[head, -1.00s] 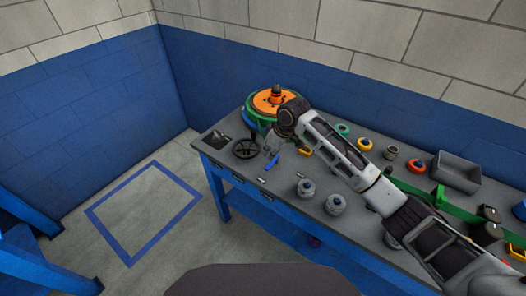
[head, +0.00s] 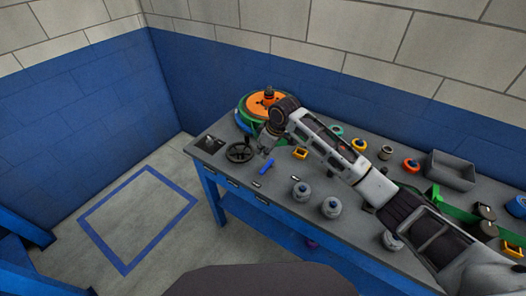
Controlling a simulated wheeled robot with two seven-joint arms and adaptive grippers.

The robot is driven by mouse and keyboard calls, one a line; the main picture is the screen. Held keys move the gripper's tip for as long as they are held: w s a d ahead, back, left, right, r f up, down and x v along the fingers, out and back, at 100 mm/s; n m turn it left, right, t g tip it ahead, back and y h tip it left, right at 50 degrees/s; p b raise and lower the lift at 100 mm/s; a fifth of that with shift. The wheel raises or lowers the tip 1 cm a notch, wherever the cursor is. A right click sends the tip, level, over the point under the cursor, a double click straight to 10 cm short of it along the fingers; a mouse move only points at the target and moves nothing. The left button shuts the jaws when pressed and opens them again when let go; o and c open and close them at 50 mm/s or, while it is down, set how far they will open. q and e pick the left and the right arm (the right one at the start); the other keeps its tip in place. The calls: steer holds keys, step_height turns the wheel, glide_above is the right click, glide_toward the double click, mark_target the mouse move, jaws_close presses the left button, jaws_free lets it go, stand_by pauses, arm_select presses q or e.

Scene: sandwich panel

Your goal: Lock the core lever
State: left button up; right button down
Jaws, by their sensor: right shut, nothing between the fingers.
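My right arm reaches in from the right across the bench. Its gripper (head: 265,149) is small in the head view, shut and empty, pointing down between the black handwheel and the stacked discs. A blue handle-like piece (head: 267,167) lies just in front of it, apart from it in the picture. An orange disc (head: 258,106) with a dark-topped hub (head: 268,94) sits on green and blue rings (head: 243,121) at the back left, partly hidden by my wrist. I cannot tell which part is the core lever or how it is set. My left gripper is not in view.
The grey bench (head: 225,176) also carries a black handwheel (head: 239,153), a yellow piece (head: 300,153), two grey knobs (head: 301,193), several coloured rings and a grey bin (head: 450,171). A blue wall stands close behind.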

steer(key=x, duration=0.6)
steer(key=shift+p, duration=0.3)
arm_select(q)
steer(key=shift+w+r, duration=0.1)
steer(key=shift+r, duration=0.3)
arm_select(e)
steer(key=shift+x, duration=1.2)
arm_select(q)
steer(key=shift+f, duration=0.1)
arm_select(e)
steer(key=shift+d, duration=0.1)
steer(key=shift+s+r+n, duration=0.1)
steer(key=shift+s+n, duration=0.1)
steer(key=shift+n, duration=0.1)
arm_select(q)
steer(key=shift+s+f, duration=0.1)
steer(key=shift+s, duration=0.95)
arm_select(e)
steer(key=shift+w, duration=0.1)
